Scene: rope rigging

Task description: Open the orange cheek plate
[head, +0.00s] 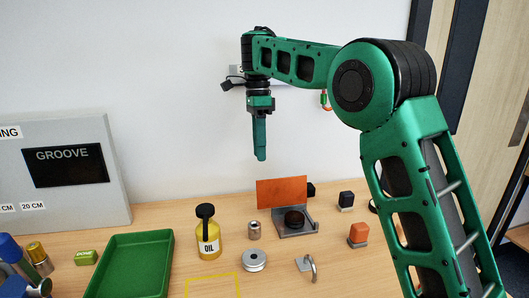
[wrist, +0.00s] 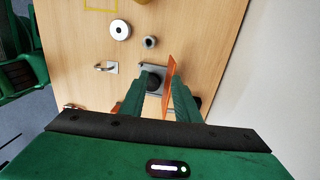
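The orange cheek plate (head: 283,192) stands upright along the back edge of a grey metal base (head: 301,233). A dark round sheave (head: 295,218) sits on the base in front of the plate. My gripper (head: 260,156) points down above and slightly left of the plate, apart from it in the head view. In the wrist view the two fingers of my gripper (wrist: 160,82) are spread with nothing held. The orange plate (wrist: 170,70) shows as a thin edge by the right finger, which hides part of it. The sheave shows between the fingers.
A yellow oil bottle (head: 208,237), a small metal cylinder (head: 254,230), a silver disc (head: 254,261) and a shackle-like metal piece (head: 309,267) stand nearby. A green tray (head: 165,264) lies left. An orange-topped block (head: 358,235) and a dark block (head: 346,201) stand right.

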